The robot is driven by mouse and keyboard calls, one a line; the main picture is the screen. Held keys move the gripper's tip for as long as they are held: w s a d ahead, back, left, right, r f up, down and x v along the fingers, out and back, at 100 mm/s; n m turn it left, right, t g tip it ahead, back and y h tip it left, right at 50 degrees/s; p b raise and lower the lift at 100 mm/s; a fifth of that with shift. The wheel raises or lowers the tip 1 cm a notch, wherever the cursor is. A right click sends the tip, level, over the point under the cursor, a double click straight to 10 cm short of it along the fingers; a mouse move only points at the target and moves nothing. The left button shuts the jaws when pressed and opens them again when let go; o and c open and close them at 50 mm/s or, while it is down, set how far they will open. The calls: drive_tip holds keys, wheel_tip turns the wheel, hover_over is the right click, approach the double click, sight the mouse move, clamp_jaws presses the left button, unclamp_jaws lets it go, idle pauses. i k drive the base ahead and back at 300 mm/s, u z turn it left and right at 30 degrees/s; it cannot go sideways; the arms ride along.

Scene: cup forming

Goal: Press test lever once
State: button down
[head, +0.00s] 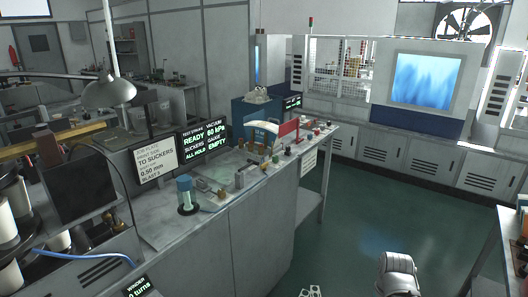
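A grey workbench (262,215) runs from the left foreground to the middle of the head view. A dark screen (205,141) on it reads test stroke READY, suckers ALL HOLD, vacuum 80 kPa and gauge EMPTY. A small press-like fixture with a pale curved part (264,127) and a red plate (289,128) stands beyond the screen. Several small knobs and posts stand around it; I cannot tell which is the test lever. Pale parts that may be my gripper (311,292) show at the bottom edge, well apart from the bench; whether it is open or shut is unclear.
A white card (157,159) and a teal-topped cylinder (187,194) stand on the near bench. A lamp (109,92) hangs at left. Grey cabinets (425,160) line the back. Another bench edge (513,235) is at right. The green floor (385,215) between is clear.

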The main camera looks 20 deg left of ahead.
sight(251, 162)
drive_tip(key=i, duration=0.95)
drive_tip(key=u, duration=1.1)
